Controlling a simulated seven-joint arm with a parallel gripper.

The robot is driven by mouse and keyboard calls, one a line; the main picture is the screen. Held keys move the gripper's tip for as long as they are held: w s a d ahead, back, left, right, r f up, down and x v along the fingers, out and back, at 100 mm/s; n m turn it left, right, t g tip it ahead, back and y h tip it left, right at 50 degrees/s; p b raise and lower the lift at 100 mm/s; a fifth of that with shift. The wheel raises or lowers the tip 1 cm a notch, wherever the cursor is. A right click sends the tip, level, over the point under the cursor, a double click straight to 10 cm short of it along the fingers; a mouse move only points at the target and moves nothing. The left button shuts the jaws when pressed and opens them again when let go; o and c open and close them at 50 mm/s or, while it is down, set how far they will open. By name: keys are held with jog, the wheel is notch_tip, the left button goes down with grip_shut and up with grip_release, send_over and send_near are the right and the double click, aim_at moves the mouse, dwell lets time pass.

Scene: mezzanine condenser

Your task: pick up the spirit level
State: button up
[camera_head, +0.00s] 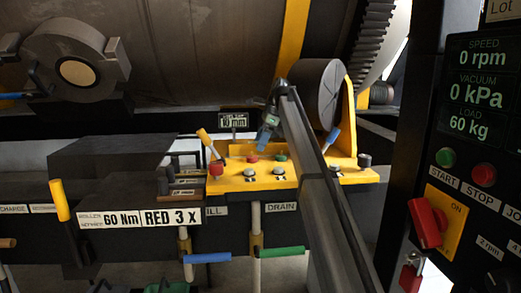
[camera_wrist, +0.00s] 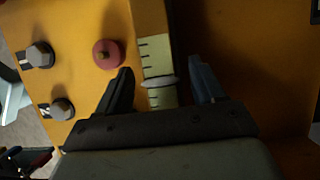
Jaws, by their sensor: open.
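My gripper (camera_head: 267,132) is over the yellow panel (camera_head: 230,183), behind its red knob (camera_head: 252,158). In the wrist view my gripper (camera_wrist: 160,82) is open, with one dark finger on each side of a narrow pale bar. This pale yellow-green bar with black tick marks (camera_wrist: 156,52) has a light ring across it and looks like the spirit level, though I cannot be sure. Gaps show between it and both fingers. Its near end is hidden by my gripper body. I cannot make it out clearly in the head view.
The red knob also stands just left of the bar in the wrist view (camera_wrist: 108,54). Grey knobs (camera_wrist: 38,55) are farther left. A green knob (camera_head: 280,157), a blue-handled lever (camera_head: 331,139) and a dark wheel (camera_head: 319,94) stand near my arm. A control panel (camera_head: 470,150) fills the right.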

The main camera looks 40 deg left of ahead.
jog(key=shift+s+a+f, duration=0.2)
jog(key=shift+f, duration=0.45)
grip_shut()
